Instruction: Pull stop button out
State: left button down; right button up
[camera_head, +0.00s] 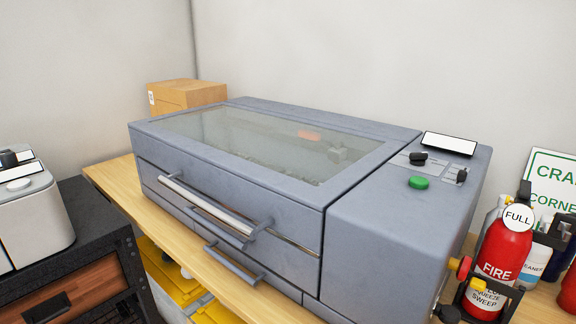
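The blue-grey machine (385,235) with a glazed lid stands on a wooden table. A red knob with a yellow collar, which looks like the stop button (464,267), sticks out sideways from the machine's right side, low near the front. It is small and close to the fire extinguisher in the picture; I cannot tell whether it is pushed in or out. A green button (418,182) is on the machine's top right panel, beside black knobs (418,158) and a white-faced display (449,144). Neither of my grippers is in view.
A red fire extinguisher (497,262) with a "FULL" tag stands just right of the red knob, with bottles and a green-lettered sign (553,180) behind. A cardboard box (186,94) is at the back left. A dark cabinet (75,235) holds a grey device (30,215).

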aim_at(462, 268)
jog(key=k+l+u, duration=0.15)
jog(key=k, duration=0.25)
jog(key=k+l+u, duration=0.15)
jog(key=k, duration=0.25)
jog(key=k+l+u, duration=0.1)
jog(key=l, duration=0.3)
jog(key=k+l+u, duration=0.1)
jog(key=l, duration=0.25)
jog(key=k+l+u, duration=0.15)
jog(key=l, duration=0.2)
jog(key=k+l+u, duration=0.1)
jog(key=l, duration=0.35)
